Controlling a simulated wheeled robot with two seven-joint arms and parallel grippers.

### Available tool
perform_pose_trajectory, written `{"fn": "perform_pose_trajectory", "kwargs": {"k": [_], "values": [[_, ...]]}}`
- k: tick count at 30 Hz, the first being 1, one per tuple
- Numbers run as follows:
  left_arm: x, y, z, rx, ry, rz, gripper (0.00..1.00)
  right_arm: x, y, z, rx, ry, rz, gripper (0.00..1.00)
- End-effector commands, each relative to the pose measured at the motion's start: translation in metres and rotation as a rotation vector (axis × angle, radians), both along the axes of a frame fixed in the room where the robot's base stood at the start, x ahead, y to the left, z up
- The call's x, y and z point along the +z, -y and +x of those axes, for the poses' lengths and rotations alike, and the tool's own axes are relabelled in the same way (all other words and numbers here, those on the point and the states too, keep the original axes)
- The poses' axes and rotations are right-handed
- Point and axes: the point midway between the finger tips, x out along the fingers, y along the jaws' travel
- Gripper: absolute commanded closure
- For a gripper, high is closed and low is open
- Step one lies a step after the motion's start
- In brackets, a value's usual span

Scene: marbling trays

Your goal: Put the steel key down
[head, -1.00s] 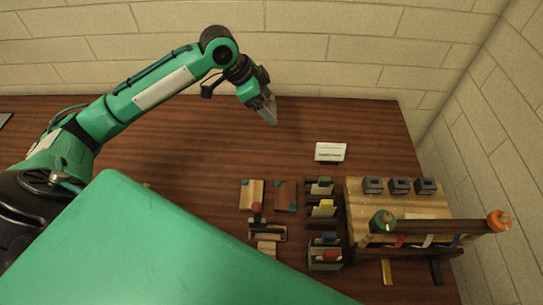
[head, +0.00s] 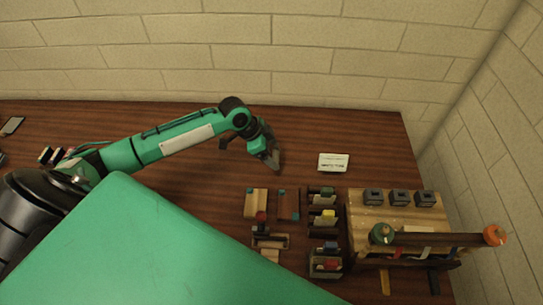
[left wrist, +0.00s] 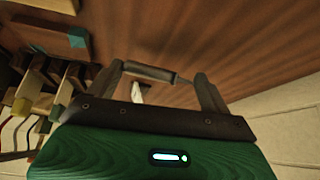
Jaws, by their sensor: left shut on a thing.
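My left gripper (head: 275,165) is above the brown table, behind the wooden blocks and left of the white card. In the left wrist view my left gripper (left wrist: 160,82) is shut on a grey metal piece, which I take for the steel key (left wrist: 149,72). The key spans crosswise between the two fingers, with a thicker grey part and a thin end. In the head view the key is too small to make out at the fingertips. My right gripper is in neither view.
Nearer are wooden blocks with blue corners (head: 256,202), dark racks (head: 322,220), and a wooden board (head: 360,212) with grey blocks (head: 399,197). A brick wall (head: 300,60) closes the back.

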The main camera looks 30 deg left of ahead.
Motion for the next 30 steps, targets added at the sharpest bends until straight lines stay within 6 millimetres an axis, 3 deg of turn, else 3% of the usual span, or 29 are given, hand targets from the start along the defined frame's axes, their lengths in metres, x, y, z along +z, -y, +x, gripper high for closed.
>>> {"fn": "perform_pose_trajectory", "kwargs": {"k": [7,17,18,21,30], "values": [[-0.034,0.001,-0.001,0.001,-0.004,-0.001,0.44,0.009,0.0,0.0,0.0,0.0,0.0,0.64],[-0.039,0.0,-0.001,0.0,-0.001,0.0,0.44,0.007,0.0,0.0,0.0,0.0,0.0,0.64],[-0.04,0.0,-0.001,0.0,-0.001,0.0,0.16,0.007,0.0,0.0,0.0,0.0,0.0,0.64],[-0.039,0.0,-0.001,0.0,-0.001,0.0,0.0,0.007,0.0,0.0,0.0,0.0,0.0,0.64],[-0.035,-0.001,-0.001,0.0,-0.001,0.001,0.0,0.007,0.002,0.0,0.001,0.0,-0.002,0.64]]}}
